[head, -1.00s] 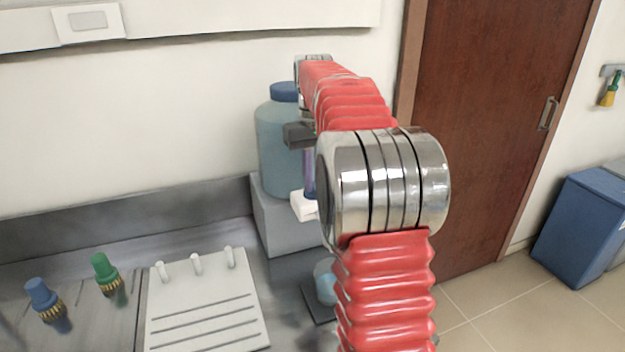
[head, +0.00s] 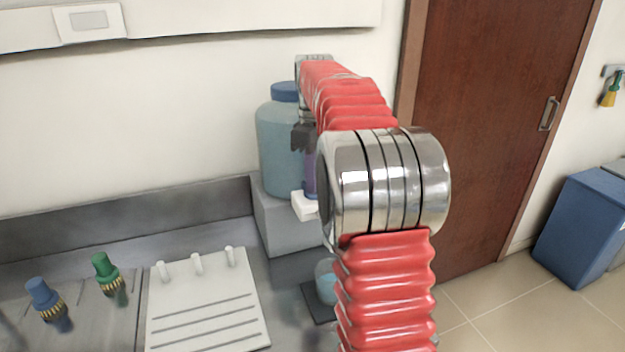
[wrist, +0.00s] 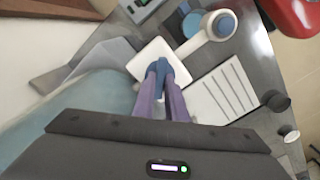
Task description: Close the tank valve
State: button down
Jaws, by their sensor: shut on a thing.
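The tank (head: 277,140) is a translucent blue-green jug with a blue cap, upright on a grey block. A white valve body (head: 304,205) sticks out low at its front; in the wrist view the white valve body (wrist: 148,58) lies just beyond my fingertips. My gripper (wrist: 160,72) points down at the valve, with its purple fingers closed on a small blue valve handle (wrist: 157,68). In the head view my gripper (head: 309,190) is partly hidden by my arm. The handle's exact angle is hard to tell.
A cup with blue liquid (head: 326,285) stands on a dark pad below the valve, partly behind my arm. A white pegged rack (head: 205,305), a green brush (head: 106,272) and a blue brush (head: 44,298) are at the left on the grey counter. A wall stands behind the tank.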

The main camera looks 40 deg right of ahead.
jog(key=shift+n, duration=0.3)
jog(key=c, duration=1.8)
grip_release()
jog(key=shift+r, duration=0.1)
notch_tip(320, 180, up, 14)
jog(key=shift+f, duration=0.25)
